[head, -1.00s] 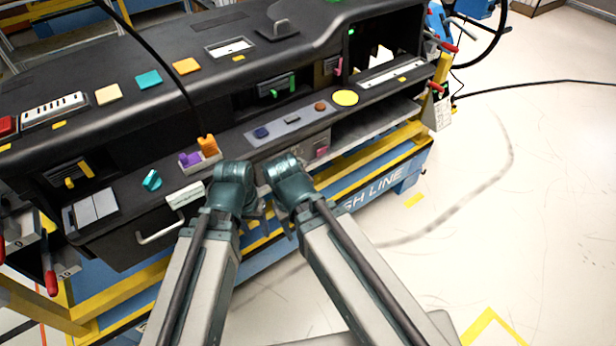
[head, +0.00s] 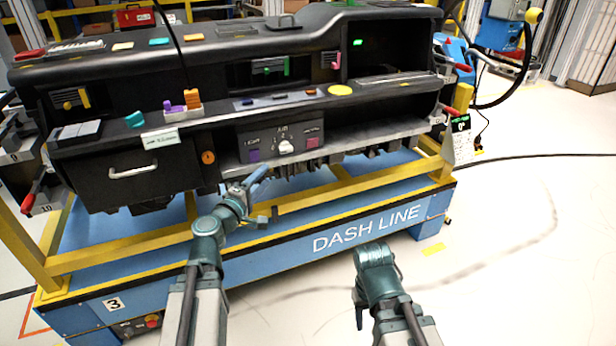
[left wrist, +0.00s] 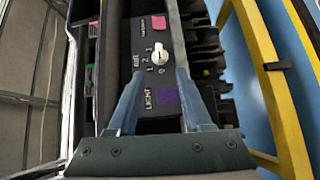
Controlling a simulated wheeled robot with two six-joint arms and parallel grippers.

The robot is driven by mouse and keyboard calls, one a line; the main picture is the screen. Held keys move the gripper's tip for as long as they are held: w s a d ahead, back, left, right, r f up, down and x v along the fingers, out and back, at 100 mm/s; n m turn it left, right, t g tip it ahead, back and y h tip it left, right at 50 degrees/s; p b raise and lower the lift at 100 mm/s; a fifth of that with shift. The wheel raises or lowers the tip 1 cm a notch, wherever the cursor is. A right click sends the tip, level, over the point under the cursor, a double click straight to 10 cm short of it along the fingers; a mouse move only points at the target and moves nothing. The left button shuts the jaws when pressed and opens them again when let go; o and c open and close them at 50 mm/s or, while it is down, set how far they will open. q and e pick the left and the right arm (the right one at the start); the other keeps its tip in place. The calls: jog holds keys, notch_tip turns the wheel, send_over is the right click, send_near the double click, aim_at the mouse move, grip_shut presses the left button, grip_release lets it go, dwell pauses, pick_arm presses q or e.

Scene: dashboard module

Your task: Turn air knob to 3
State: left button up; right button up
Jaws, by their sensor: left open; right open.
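The white air knob (head: 286,147) sits on the dark front panel (head: 262,141) under the AIR label. It also shows in the left wrist view (left wrist: 160,56), with printed numbers beside it; its exact pointing is too small to read. My left gripper (head: 256,180) is below and left of the knob in the head view, open and empty. In the left wrist view its blue fingers (left wrist: 157,82) are spread, pointing toward the knob, apart from it. A purple square (left wrist: 167,97) shows between them. My right gripper (head: 372,262) is low and to the right, away from the dashboard; its fingertips are hard to make out.
A pink square (head: 313,142) is right of the knob. An orange round knob (head: 208,157) and a drawer handle (head: 133,172) are to the left. The yellow frame rail (head: 130,259) and blue cart (head: 290,253) are below the panel. Floor at right is open.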

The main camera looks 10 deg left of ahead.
aim_at(284, 152)
pick_arm(q)
jog(key=shift+n+y, duration=0.3)
jog(key=shift+n, duration=0.1)
jog(key=w, duration=0.4)
jog(key=w+d, duration=0.1)
jog(key=w, duration=0.4)
jog(key=w+d, duration=0.1)
jog(key=w, duration=0.3)
jog(key=shift+w, duration=0.15)
grip_shut()
